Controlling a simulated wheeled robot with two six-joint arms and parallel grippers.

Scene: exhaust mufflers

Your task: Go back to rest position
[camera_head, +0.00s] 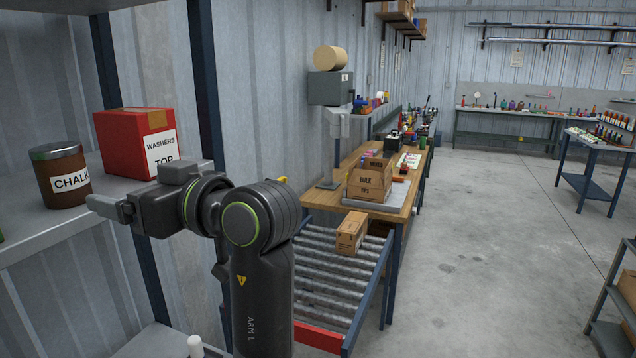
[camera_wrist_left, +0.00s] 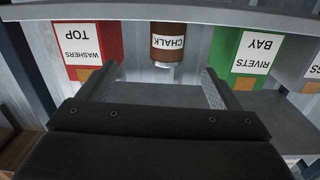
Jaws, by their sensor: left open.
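My left gripper (camera_head: 102,208) reaches in from the left arm to the front of a grey shelf (camera_head: 35,235). In the left wrist view, which is upside down, its two fingers (camera_wrist_left: 160,78) stand wide apart with nothing between them. A brown can marked CHALK (camera_head: 66,184) stands upright on the shelf, just beyond the fingers and apart from them; it also shows in the wrist view (camera_wrist_left: 167,43). My right gripper is out of view.
A red WASHERS TOP box (camera_head: 128,140) sits beside the can; a green RIVETS BAY box (camera_wrist_left: 247,55) is on the other side. Blue shelf posts (camera_head: 205,80) stand close to my arm. A roller conveyor (camera_head: 330,290) holds a small carton (camera_head: 351,233).

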